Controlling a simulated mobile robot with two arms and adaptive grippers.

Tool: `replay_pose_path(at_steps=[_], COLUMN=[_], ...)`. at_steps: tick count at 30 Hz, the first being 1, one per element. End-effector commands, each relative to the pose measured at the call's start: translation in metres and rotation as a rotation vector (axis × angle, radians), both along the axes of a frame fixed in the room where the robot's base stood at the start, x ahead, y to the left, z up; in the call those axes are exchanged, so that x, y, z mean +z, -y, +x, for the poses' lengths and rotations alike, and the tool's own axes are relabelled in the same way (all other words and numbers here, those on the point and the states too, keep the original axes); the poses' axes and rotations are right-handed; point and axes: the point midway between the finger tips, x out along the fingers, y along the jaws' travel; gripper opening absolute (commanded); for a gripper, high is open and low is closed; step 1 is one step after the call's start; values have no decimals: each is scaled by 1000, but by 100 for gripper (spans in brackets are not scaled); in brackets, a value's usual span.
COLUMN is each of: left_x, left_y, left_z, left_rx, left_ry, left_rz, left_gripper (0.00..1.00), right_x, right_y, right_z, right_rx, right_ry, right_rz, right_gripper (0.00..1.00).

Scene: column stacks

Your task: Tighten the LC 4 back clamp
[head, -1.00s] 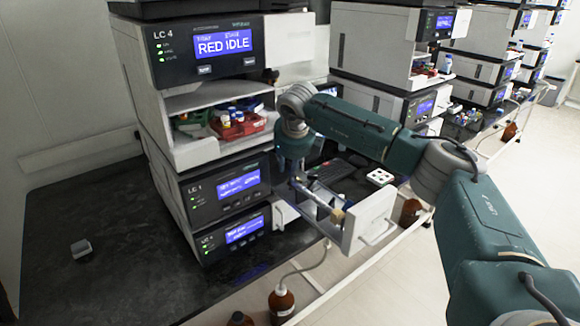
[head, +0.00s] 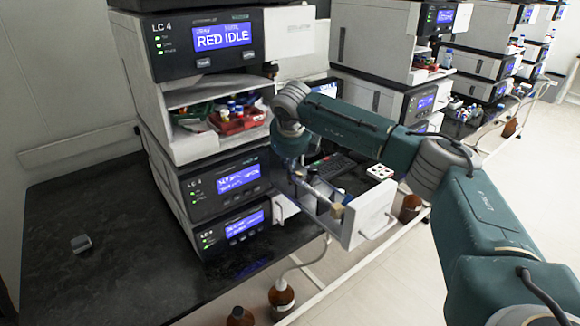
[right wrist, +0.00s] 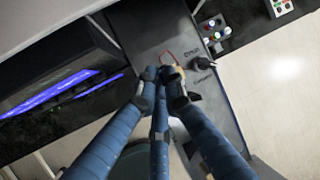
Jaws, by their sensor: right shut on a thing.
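The LC 4 stack (head: 222,35) stands at the left centre, its top module's screen reading "RED IDLE". A pale compartment (head: 368,215) sticks out low at its right side. In it lies a thin column (head: 318,192) with a tan end piece (head: 337,211). My right gripper (head: 300,172) reaches down at the inner end of this compartment. In the right wrist view its blue fingers (right wrist: 163,86) close together on a small part that they mostly hide, so I cannot tell its turn. A tan piece (right wrist: 180,72) shows beside the fingertips. My left gripper is out of view.
A red tray (head: 238,121) with bottles sits in the open bay above. Brown bottles (head: 282,297) stand below the bench. More stacks (head: 375,50) stand behind to the right. The black bench top (head: 110,230) at left is mostly clear, with one small grey block (head: 81,243).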

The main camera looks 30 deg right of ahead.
Motion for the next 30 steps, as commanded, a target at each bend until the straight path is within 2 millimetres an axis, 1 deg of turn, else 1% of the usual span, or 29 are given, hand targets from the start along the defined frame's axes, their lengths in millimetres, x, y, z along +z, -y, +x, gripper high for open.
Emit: replay_pose_path(at_steps=[1, 5, 9, 18, 24, 30], left_x=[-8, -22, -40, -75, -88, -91], left_y=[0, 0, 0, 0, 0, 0], left_z=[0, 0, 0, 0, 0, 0], left_rx=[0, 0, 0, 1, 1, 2], left_ry=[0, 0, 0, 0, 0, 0], left_rz=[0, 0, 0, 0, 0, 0], left_gripper=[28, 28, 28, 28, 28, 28], right_x=[-4, -7, -11, -17, -17, -16], right_y=[-3, -9, -14, -22, -25, -25], right_z=[1, 1, 0, 0, -1, -1], right_rx=[4, 6, 7, 4, 4, 2], right_ry=[4, 12, 21, 36, 42, 43], right_rz=[-24, -105, -207, -400, -475, -506], right_gripper=[0, 0, 0, 0, 0, 0])
